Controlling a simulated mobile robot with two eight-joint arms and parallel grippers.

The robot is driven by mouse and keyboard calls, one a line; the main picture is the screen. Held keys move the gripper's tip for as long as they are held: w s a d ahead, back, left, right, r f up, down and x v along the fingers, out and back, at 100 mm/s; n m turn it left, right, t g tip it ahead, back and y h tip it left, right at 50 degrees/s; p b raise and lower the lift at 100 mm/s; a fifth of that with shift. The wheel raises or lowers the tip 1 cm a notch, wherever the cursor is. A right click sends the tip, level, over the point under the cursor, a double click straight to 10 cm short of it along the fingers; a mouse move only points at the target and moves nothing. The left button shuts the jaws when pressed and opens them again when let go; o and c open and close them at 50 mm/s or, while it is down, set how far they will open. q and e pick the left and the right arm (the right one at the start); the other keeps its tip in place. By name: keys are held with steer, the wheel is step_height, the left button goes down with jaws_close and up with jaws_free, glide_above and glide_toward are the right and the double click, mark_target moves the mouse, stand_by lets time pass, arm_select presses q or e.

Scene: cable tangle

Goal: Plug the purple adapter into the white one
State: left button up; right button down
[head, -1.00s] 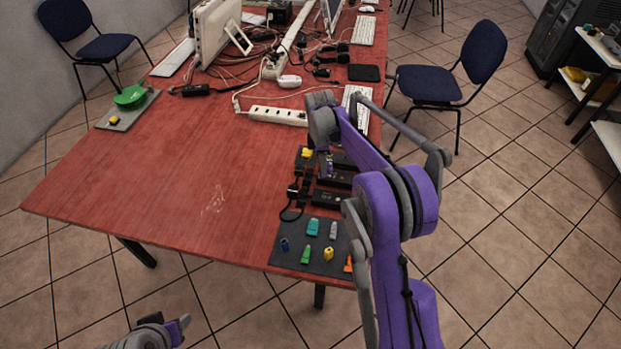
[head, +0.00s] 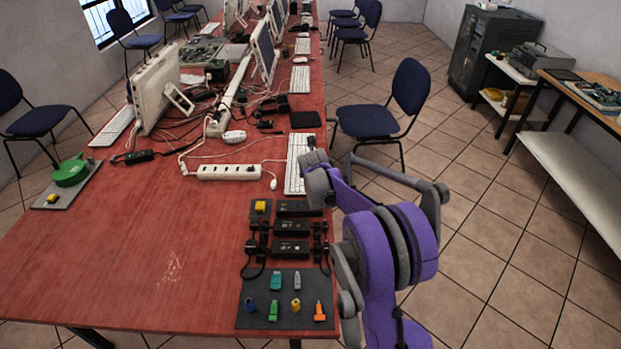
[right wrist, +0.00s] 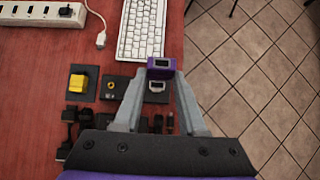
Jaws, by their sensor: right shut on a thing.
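My right gripper (right wrist: 158,76) is shut on the purple adapter (right wrist: 162,64) in the right wrist view. The adapter sits between the fingertips, above the table's right edge by the keyboard. A pale, socket-like piece shows just below it; I cannot tell whether it is part of the adapter. In the head view my right arm comes in from the right, and its fingertips and the adapter are hidden. A small pale grey-white piece (head: 297,281), possibly the white adapter, is on the dark mat (head: 262,291) near the front. My left gripper is out of view.
The mat also holds teal, blue, green, yellow and orange pieces. Behind it lie black boxes (head: 291,229) with looped cables, and a yellow block (head: 262,206) on a plate. A power strip (head: 228,172) and keyboard (head: 298,163) lie farther back. The table's left middle is clear.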

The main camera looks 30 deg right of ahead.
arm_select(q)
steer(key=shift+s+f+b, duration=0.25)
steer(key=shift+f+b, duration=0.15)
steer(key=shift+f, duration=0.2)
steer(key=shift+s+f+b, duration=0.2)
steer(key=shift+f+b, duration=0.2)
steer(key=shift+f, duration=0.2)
arm_select(e)
step_height(320, 180, down, 5)
steer(key=shift+r, duration=0.2)
arm_select(q)
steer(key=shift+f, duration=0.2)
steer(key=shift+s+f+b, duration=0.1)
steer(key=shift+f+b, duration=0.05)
steer(key=shift+b, duration=0.15)
arm_select(e)
steer(key=shift+s, duration=0.1)
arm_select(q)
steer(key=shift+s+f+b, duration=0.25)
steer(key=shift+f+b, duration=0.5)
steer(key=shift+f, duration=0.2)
arm_select(e)
steer(key=shift+a+f, duration=0.1)
steer(key=shift+f, duration=1)
steer(key=shift+c, duration=2)
jaws_free()
steer(key=shift+r, duration=0.15)
